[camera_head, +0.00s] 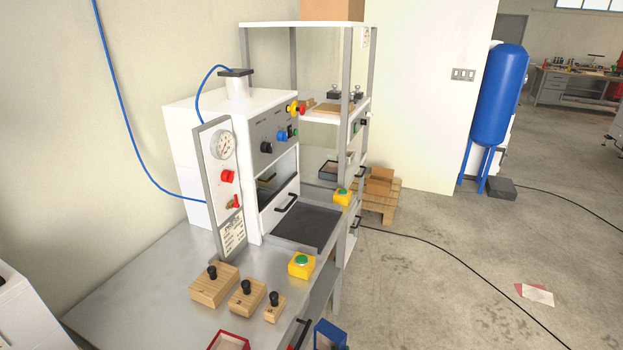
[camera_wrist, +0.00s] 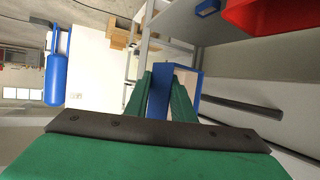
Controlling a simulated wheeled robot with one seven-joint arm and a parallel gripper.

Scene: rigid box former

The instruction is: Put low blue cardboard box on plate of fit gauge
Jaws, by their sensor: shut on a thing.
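My gripper (camera_wrist: 160,95) has green fingers and is shut on the low blue cardboard box (camera_wrist: 159,79), with a finger on each side of its wall. Part of the box's brown inner side shows to the right of the fingers. In the head view a blue open box (camera_head: 331,334), seemingly the same one, shows at the bottom edge, off the bench's front side; my gripper is not seen there. I cannot clearly tell which part is the fit gauge's plate. A shelf unit (camera_head: 346,75) behind the machine holds small black-knobbed pieces and a dark-rimmed tray (camera_head: 328,169).
The white box former (camera_head: 185,110) stands on the metal bench (camera_head: 150,290). Wooden blocks with black knobs (camera_head: 213,287), a yellow button box (camera_head: 301,265) and a red open box (camera_head: 228,342) are on the bench. A red container (camera_wrist: 265,15) shows in the wrist view. Floor at right is mostly clear.

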